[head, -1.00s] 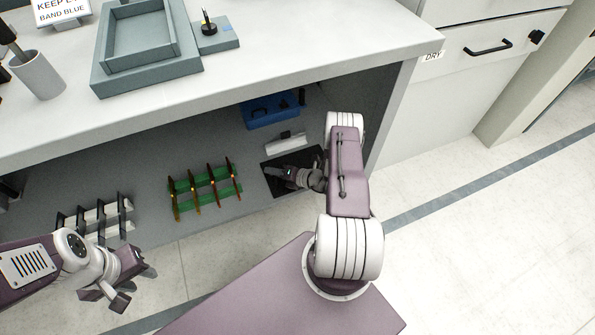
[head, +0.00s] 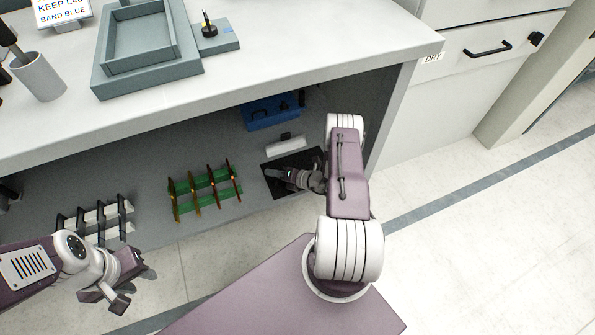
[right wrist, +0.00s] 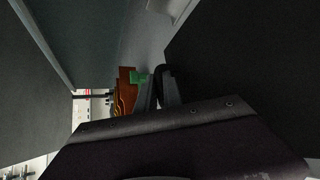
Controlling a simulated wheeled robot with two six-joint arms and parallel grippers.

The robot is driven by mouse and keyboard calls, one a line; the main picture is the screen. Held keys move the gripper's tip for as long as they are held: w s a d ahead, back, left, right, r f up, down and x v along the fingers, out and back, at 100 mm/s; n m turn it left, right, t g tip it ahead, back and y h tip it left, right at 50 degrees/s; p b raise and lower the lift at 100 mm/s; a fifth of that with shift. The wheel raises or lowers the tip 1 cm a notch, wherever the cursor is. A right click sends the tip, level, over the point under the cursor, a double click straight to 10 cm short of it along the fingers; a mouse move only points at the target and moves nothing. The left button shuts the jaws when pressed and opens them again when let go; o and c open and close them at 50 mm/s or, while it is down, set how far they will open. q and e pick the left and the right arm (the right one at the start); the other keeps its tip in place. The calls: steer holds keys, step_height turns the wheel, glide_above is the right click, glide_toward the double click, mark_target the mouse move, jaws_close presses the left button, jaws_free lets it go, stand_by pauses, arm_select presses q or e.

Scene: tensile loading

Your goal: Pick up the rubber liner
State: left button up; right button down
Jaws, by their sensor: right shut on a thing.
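The rubber liner (head: 311,158) is a flat black sheet on the lower shelf under the counter, at the right end. It also fills much of the right side of the right wrist view (right wrist: 250,75). My right gripper (head: 280,173) is low over the liner, reaching in from the right. In the right wrist view its fingers (right wrist: 163,90) are close together on a thin black piece, which appears to be part of the liner. The exact contact is hard to see. My left gripper (head: 136,288) is open and empty, in front of the shelf at the lower left.
A white block (head: 286,143) lies just behind the liner, and a blue box (head: 270,112) stands further back. A green rack with brown upright plates (head: 205,190) is to the left, and a white rack with dark plates (head: 97,218) further left. The counter (head: 290,50) overhangs the shelf.

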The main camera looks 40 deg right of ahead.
stand_by(0.8)
step_height(320, 180, up, 4)
steer(key=p, duration=0.3)
steer(key=shift+r, duration=0.1)
steer(key=w+d+r+p, duration=0.1)
steer(key=w+d+r, duration=0.6)
steer(key=d, duration=0.2)
steer(key=shift+d, duration=0.2)
steer(key=shift+f, duration=0.1)
